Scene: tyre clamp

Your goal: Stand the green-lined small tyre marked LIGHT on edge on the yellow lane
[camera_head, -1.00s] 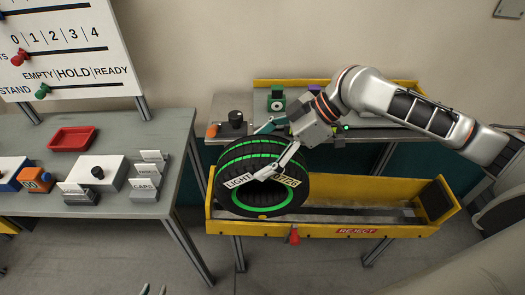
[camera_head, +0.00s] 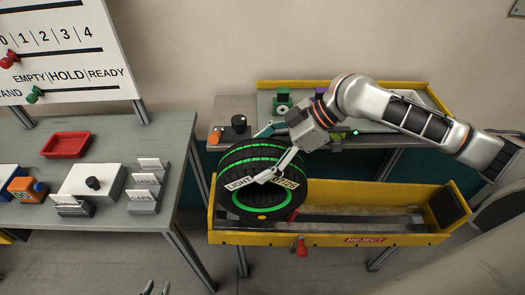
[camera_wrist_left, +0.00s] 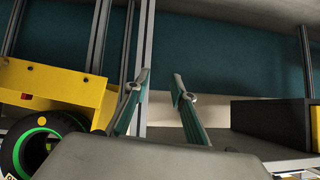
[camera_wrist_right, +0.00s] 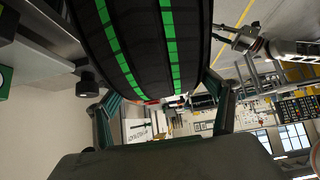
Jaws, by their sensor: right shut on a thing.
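The small tyre (camera_head: 255,190) with green tread lines and a green ring carries a LIGHT label (camera_head: 239,184) on its near side. It is upright at the left end of the yellow trough marked REJECT (camera_head: 345,240). I cannot tell whether it touches the trough floor. My right gripper (camera_head: 264,154) is shut on the tyre, its fingers over the upper tread and near side. The tread fills the top of the right wrist view (camera_wrist_right: 150,45). The tyre also shows in the left wrist view (camera_wrist_left: 35,145). My left gripper (camera_wrist_left: 160,85) is open and empty.
Behind is a bench with a black knob (camera_head: 239,122) and a green block (camera_head: 283,100). A grey table (camera_head: 120,215) with a red tray (camera_head: 66,145) stands left. The trough's right part is empty.

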